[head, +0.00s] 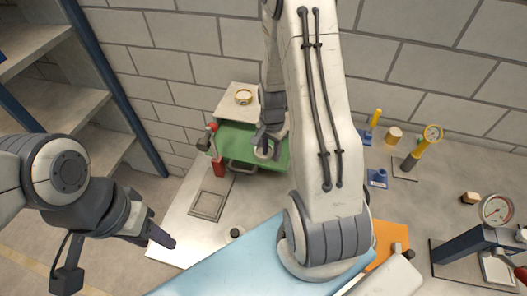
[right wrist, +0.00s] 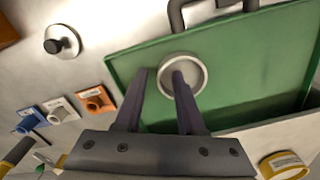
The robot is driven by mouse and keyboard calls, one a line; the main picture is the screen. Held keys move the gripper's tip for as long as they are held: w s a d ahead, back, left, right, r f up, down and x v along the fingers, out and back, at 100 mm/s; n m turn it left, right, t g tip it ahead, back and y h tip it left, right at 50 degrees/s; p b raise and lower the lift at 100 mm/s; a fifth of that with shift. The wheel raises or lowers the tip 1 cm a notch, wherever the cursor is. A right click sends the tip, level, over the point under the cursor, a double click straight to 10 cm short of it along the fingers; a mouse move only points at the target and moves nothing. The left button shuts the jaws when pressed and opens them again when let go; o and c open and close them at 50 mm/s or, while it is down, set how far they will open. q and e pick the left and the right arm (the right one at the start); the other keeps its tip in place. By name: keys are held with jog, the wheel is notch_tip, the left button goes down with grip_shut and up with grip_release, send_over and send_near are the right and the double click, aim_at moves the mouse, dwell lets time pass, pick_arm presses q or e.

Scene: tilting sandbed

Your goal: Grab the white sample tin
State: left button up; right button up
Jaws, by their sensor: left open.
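The white sample tin (right wrist: 197,70) is a round, pale, ringed piece on the green panel (right wrist: 135,65) in the right wrist view. In the head view the tin (head: 263,153) shows partly behind my right gripper (head: 266,138). My right gripper (right wrist: 160,76) is open, its fingers apart. In the right wrist view one finger overlaps the tin's middle and the other is just left of its rim. I cannot tell whether either touches it. My left gripper (head: 158,229) is open and empty at the left, well away from the tin.
A red-handled tool (head: 218,162) is left of the tray. A dark handle (right wrist: 215,5) rises at the panel's edge. A black knob (right wrist: 62,40) and coloured blocks (right wrist: 95,99) lie left.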

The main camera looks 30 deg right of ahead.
grip_shut()
dwell(1.4)
